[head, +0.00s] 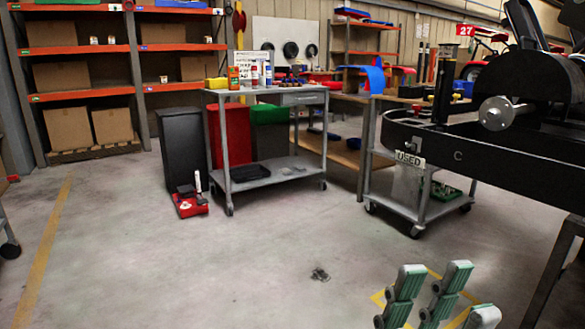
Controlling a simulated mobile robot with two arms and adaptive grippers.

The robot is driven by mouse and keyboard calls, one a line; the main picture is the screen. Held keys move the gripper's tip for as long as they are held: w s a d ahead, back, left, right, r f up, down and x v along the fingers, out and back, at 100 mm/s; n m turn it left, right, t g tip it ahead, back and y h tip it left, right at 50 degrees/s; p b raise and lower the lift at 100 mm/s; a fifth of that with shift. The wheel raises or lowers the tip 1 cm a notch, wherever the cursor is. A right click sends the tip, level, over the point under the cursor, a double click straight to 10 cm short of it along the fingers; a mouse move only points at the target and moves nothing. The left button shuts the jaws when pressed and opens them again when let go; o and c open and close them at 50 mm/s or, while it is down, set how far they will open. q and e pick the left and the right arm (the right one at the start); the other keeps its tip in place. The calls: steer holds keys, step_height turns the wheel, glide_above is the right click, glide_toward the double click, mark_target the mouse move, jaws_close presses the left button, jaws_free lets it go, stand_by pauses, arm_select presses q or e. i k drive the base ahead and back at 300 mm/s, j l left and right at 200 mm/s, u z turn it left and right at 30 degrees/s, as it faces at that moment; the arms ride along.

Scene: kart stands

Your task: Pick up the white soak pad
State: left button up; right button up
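I cannot make out a white soak pad in the head view. I see nothing between the fingers.
A grey trolley (265,92) holds bottles and boxes. A small dark patch (320,274) marks the floor. Orange-beamed shelving (80,50) is at back left. The middle floor is mostly clear.

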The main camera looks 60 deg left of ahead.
mark_target(286, 171)
steer(key=u, duration=1.9)
